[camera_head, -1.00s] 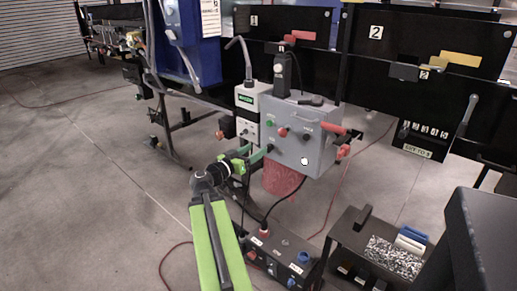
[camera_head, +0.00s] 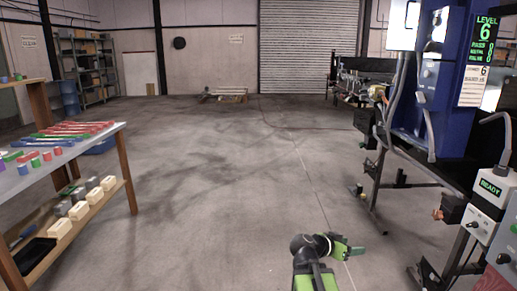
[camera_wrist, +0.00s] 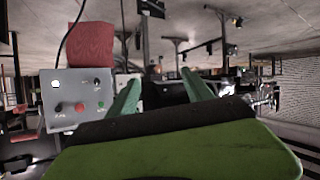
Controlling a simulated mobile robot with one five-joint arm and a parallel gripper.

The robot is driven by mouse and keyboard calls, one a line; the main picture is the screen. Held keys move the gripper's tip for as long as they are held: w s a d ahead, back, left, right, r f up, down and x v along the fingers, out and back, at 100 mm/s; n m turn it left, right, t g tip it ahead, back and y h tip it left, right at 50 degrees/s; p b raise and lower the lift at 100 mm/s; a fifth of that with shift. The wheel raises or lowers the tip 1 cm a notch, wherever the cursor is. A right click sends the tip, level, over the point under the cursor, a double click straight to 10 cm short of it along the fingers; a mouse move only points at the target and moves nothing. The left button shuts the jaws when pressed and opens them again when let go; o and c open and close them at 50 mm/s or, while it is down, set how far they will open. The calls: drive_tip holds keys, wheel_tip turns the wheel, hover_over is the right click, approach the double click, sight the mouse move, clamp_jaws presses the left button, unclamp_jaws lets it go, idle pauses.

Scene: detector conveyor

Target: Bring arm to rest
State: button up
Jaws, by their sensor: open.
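My green arm shows at the bottom of the head view, with my gripper (camera_head: 346,249) pointing right over bare floor. In the wrist view the two green fingers of my gripper (camera_wrist: 160,95) stand apart with nothing between them. The grey control box (camera_wrist: 80,104) with its red and green buttons lies to the left of the fingers, apart from them. The red mesh piece (camera_wrist: 90,44) shows above the box in that view.
The conveyor machine with a READY box (camera_head: 490,190) and a blue cabinet (camera_head: 450,70) stands at right. A table (camera_head: 60,150) with coloured parts, blocks on its lower shelf, stands at left. Open concrete floor (camera_head: 240,170) lies between them, toward a roller door (camera_head: 310,45).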

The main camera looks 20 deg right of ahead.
drive_tip(key=w+a+f+n+y, duration=0.1)
drive_tip(key=a+f+n+y, duration=0.3)
drive_tip(key=a, duration=0.6)
drive_tip(key=w+a+f+n+y, duration=0.1)
drive_tip(key=a+f+y, duration=0.1)
drive_tip(key=a+f, duration=0.55)
drive_tip(key=s+a+f+n+g+y, duration=0.1)
drive_tip(key=s+a+n+g+y, duration=0.2)
drive_tip(key=a, duration=0.5)
drive_tip(key=s+a+f+n+y, duration=0.25)
drive_tip(key=a+n+y, duration=0.2)
drive_tip(key=a, duration=0.45)
wheel_tip(320, 180, up, 24)
drive_tip(key=p, duration=2.3)
drive_tip(key=shift+d+r+n+h+p, duration=0.25)
drive_tip(key=shift+n+h+p, duration=0.1)
drive_tip(key=shift+n, duration=0.1)
drive_tip(key=shift+s, duration=0.1)
